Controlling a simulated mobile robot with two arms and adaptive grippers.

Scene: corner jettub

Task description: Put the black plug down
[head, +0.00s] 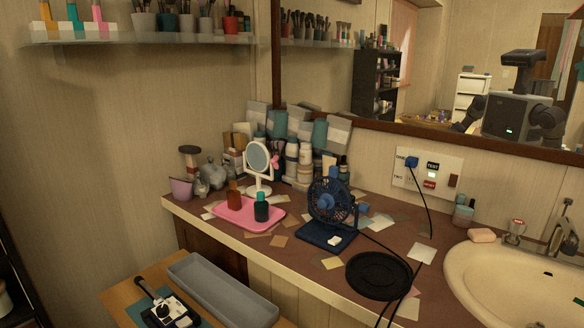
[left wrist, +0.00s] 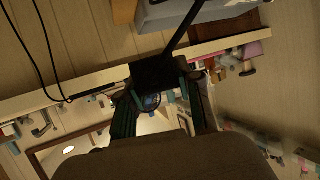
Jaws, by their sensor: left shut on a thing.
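In the left wrist view, my left gripper (left wrist: 160,84) is shut on a dark, boxy thing, the black plug (left wrist: 155,72). A thick black cord or stem (left wrist: 181,28) runs from it toward the top of the picture. The plug is held off the counter, in front of its edge; the fingers hide part of it. Neither gripper shows directly in the head view. A wall socket panel (head: 443,170) holds a blue plug (head: 411,161) with a black cord.
A blue fan (head: 332,205), pink tray (head: 247,218), round black mat (head: 379,276) and loose cards crowd the counter (head: 296,262). A sink (head: 500,291) is at right. A grey tray (head: 222,297) and a black-handled device (head: 172,311) lie on the lower wooden table (head: 118,300).

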